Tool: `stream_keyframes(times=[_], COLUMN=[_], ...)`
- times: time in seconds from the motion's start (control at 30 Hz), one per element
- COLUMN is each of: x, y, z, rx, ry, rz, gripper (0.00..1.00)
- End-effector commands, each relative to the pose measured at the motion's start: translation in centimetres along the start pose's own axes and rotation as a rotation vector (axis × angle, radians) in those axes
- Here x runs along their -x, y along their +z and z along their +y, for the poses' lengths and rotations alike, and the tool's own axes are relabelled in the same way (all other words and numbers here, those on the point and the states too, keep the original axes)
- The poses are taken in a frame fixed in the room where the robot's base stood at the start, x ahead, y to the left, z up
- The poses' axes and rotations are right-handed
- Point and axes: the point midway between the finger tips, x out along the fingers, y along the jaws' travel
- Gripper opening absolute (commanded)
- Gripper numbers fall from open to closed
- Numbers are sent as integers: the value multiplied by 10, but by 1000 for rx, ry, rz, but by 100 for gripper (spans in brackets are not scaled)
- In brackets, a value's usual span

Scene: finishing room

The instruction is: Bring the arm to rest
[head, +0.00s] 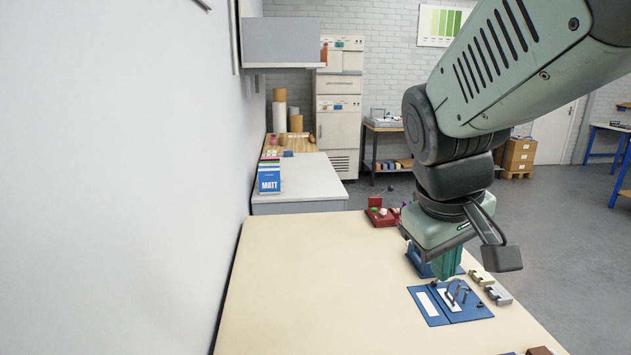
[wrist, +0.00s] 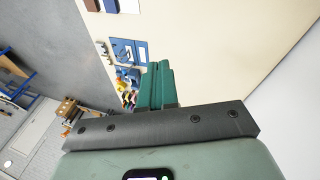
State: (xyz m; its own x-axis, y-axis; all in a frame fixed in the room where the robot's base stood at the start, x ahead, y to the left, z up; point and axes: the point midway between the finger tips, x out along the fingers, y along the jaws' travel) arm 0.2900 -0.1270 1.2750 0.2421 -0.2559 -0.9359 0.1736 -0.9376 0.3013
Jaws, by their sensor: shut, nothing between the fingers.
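My arm reaches in from the upper right in the head view and bends down over the right side of the cream table (head: 320,290). My gripper (head: 447,277) has green fingers, points down and is shut with nothing in it. Its tips appear just behind a blue board (head: 452,304) with metal hooks; I cannot tell their exact height above the table. In the wrist view, the shut green fingers of my gripper (wrist: 157,66) show against the table and the floor.
Small metal blocks (head: 498,294) lie right of the blue board. A red holder (head: 382,214) stands at the table's far edge. A blue MATT box (head: 269,178) stands on a grey bench beyond. The left and middle of the table are clear; a wall borders the left.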

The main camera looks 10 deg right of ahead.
Motion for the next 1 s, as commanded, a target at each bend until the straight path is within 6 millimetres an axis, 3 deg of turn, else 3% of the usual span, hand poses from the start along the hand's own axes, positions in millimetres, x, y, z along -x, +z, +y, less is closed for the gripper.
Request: stream_keyframes(times=[0.03, 0.1, 0.3, 0.53, 1.0], x=[20, 40, 71, 83, 83], y=[-4, 0, 31, 53, 54], z=[-24, -47, -83, -98, -99], rx=[64, 82, -72, -227, -237], ry=[-1, -20, -130, -224, -230], rz=[63, 129, 240, 275, 274], gripper=[0, 0, 0, 0, 0])
